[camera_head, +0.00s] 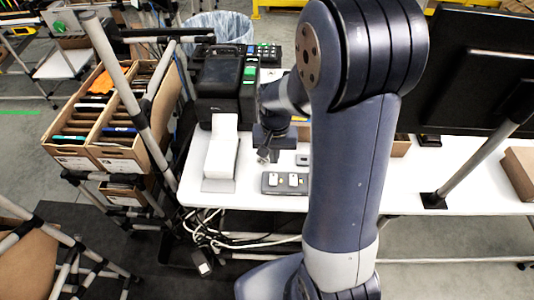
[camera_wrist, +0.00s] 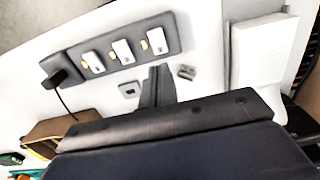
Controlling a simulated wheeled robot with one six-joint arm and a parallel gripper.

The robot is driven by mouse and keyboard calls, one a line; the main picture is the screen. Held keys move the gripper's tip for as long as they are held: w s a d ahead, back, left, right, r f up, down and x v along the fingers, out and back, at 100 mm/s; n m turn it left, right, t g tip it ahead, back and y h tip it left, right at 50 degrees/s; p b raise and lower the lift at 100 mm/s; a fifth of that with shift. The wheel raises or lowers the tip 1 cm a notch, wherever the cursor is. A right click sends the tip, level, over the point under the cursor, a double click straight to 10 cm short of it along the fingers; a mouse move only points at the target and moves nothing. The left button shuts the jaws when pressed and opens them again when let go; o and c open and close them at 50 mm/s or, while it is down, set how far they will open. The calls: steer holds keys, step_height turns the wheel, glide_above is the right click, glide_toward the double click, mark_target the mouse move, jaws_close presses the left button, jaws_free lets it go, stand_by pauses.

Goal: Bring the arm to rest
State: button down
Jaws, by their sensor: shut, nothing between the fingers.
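My arm rises through the middle of the head view and bends down behind itself toward the white table (camera_head: 255,203). My gripper (camera_head: 263,156) points down over the table, between the label printer and the upright part of my arm. In the wrist view my gripper's dark fingers (camera_wrist: 158,84) are together with nothing between them. They show against the white table top, beside a small grey block (camera_wrist: 187,72). I cannot tell the exact height of the fingertips above the table.
A grey strip (camera_wrist: 78,57) with white devices lies near the fingers. A black printer (camera_head: 219,84) with white paper (camera_head: 222,150) stands left of my gripper. A monitor (camera_head: 455,70) stands right. Tilted cartons (camera_head: 120,155) sit on a pipe rack at left.

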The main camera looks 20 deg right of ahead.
mark_target(273, 176)
steer(key=shift+f+b, duration=2.7)
steer(key=shift+f, duration=0.9)
steer(key=shift+r, duration=0.15)
